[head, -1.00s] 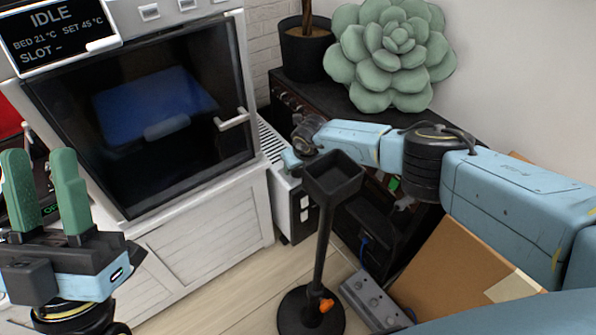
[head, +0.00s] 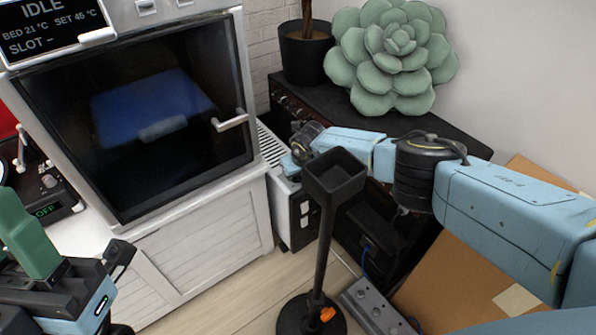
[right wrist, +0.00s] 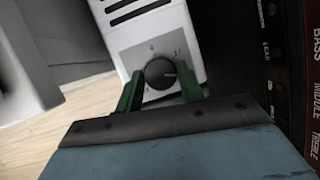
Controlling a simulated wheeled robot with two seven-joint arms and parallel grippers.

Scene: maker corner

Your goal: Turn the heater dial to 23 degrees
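The heater (head: 288,205) is a white slatted unit beside the cabinet in the head view. My left gripper (head: 25,230) is at the lower left edge, partly cut off, away from the heater.
A black stand with a square tray top (head: 335,180) rises in front of the heater. A white-framed machine (head: 240,90) stands left, a dark amplifier (head: 345,125) with a succulent (head: 392,55) right. A power strip (head: 372,305) and cardboard box (head: 455,275) lie lower right.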

